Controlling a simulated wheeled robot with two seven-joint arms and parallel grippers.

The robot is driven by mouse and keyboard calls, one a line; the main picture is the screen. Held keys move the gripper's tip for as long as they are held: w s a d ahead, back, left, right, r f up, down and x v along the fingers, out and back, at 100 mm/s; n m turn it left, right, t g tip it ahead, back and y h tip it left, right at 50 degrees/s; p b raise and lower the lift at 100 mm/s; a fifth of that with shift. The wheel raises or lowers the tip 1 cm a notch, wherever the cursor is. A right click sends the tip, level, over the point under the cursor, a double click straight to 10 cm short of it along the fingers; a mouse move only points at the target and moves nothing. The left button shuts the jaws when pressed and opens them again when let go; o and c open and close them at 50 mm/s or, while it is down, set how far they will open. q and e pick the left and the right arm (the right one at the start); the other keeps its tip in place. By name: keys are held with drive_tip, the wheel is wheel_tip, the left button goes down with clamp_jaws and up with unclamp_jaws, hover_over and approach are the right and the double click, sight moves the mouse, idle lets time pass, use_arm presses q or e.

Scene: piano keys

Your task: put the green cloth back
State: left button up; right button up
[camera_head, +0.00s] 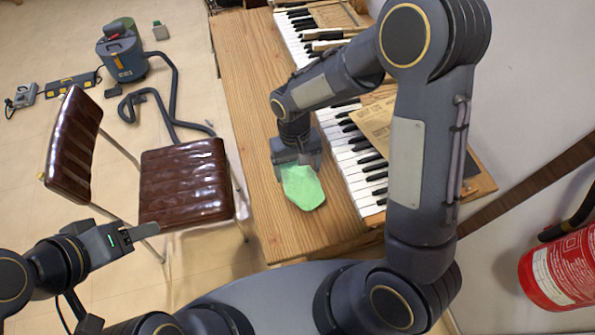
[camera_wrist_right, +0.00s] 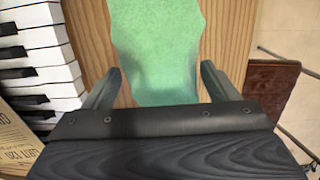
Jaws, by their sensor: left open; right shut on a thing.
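The green cloth (camera_head: 303,188) lies near the wooden edge in front of the piano keys in the head view. My right gripper (camera_head: 297,163) is above its far end and shut on it. In the right wrist view the cloth (camera_wrist_right: 158,45) runs between the two fingers of my right gripper (camera_wrist_right: 158,88) and stretches away over the wood. Whether the cloth's near end rests on the wood or hangs just above it I cannot tell. My left gripper (camera_head: 115,240) is open and empty at the lower left, over the floor by the chair, with its fingers only partly seen.
The piano keys (camera_head: 352,165) lie right of the wooden top (camera_head: 245,100), with sheets of paper (camera_head: 376,122) on them. A brown chair (camera_head: 186,182) stands left of it. A vacuum cleaner (camera_head: 122,55) is on the floor behind. A red extinguisher (camera_head: 562,272) is at the right.

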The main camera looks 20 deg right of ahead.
sight(298, 174)
drive_tip(key=shift+f, duration=1.55)
drive_tip(key=shift+f, duration=0.2)
drive_tip(key=o, duration=0.8)
drive_tip(key=shift+r, duration=0.1)
drive_tip(key=shift+o, duration=0.2)
drive_tip(key=r, duration=0.4)
drive_tip(key=w+r, duration=0.1)
drive_tip(key=r, duration=0.7)
drive_tip(key=shift+w+r, duration=0.1)
drive_tip(key=shift+w, duration=0.3)
drive_tip(key=s+d+r+m+t+y, duration=0.1)
drive_tip(key=s+d+r+t+y, duration=0.2)
drive_tip(key=s+d+r, duration=0.45)
drive_tip(key=s+d+r+m+t+y, duration=0.1)
drive_tip(key=s+t, duration=0.3)
drive_tip(key=s, duration=0.6)
drive_tip(key=shift+s+d, duration=0.3)
drive_tip(key=shift+s, duration=0.05)
